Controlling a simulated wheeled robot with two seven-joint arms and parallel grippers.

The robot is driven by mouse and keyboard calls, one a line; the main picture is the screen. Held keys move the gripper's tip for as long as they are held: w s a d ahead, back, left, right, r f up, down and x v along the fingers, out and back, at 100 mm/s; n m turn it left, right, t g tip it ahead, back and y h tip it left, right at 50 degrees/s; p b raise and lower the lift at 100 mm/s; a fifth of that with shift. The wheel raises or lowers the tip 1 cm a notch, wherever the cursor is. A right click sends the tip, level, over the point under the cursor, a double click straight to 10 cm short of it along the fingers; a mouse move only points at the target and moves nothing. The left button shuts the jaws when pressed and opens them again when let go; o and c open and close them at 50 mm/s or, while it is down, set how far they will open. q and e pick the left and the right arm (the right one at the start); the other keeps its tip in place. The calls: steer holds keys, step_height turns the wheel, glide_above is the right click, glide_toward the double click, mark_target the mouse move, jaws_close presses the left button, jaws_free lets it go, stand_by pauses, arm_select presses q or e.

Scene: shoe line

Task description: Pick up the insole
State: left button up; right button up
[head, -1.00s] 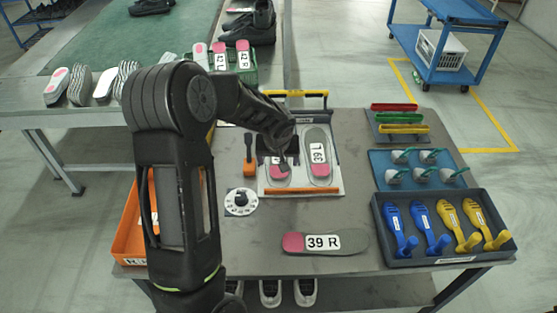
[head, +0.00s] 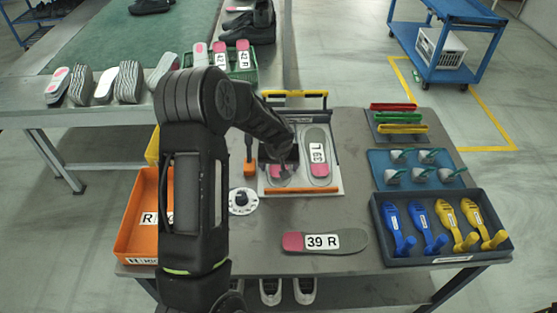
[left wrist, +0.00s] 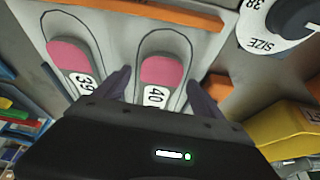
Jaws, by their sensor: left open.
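Two pink-heeled grey insoles lie in foot outlines on a white board (head: 332,188). One, the insole labelled 39 (head: 318,155), also shows in the left wrist view (left wrist: 72,57). The other, the insole labelled 40 (left wrist: 160,72), is mostly hidden behind my left arm in the head view; its pink heel (head: 279,172) shows. My left gripper (left wrist: 160,92) is open over the 40 insole, one finger on each side of it. Whether the fingers touch the board I cannot tell. A loose insole marked 39 R (head: 352,242) lies near the table's front edge. My right gripper is out of view.
A dial (head: 242,201) and an orange-handled tool (head: 250,167) are left of the board. An orange bin (head: 137,228) stands at the left edge. A dark tray (head: 440,258) of blue and yellow shoe forms and a blue tray (head: 440,157) are at right. Bare table surrounds the loose insole.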

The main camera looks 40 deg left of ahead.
arm_select(q)
steer(key=shift+c, duration=0.5)
steer(key=c, duration=1.3)
steer(key=shift+r, duration=0.1)
step_height(320, 180, up, 10)
steer(key=shift+f+b, duration=0.1)
steer(key=shift+b, duration=0.35)
